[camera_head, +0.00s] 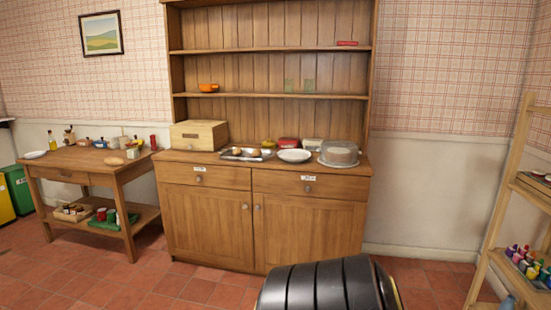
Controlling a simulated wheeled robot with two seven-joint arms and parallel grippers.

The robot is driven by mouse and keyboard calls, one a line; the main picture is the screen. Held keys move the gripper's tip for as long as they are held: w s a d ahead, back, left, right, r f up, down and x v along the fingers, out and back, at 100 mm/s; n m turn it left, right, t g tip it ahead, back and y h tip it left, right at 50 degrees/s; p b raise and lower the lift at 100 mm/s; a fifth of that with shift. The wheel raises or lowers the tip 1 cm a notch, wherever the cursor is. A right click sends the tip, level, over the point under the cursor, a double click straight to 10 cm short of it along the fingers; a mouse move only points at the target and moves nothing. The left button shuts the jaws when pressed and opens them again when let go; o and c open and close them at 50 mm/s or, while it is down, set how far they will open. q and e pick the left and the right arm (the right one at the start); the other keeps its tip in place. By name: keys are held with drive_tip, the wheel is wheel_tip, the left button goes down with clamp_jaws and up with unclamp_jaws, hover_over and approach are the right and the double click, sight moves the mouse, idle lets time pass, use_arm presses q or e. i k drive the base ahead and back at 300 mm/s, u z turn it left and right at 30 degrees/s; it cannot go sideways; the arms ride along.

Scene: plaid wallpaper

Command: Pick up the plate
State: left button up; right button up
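A white plate (294,155) lies on the worktop of the wooden hutch, right of the metal tray (230,154) and left of the clear-domed cake stand (339,155). Its rim looks close to the dome's base; I cannot tell if they touch. Neither of my grippers is in view.
The hutch (210,220) stands against the wall. A wooden box (199,135) sits on its left end. A black ribbed, rounded object (325,285) rises in front, at the bottom. A cluttered side table (75,166) stands left, a shelf rack (497,190) right. Some tiled floor is clear.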

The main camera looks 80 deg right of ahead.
sight(289, 155)
drive_tip(key=z, duration=3.05)
drive_tip(key=i, duration=0.45)
drive_tip(key=z, duration=0.6)
drive_tip(key=i, duration=1.9)
drive_tip(key=u, duration=1.3)
drive_tip(key=i, duration=0.9)
drive_tip(key=u, duration=0.9)
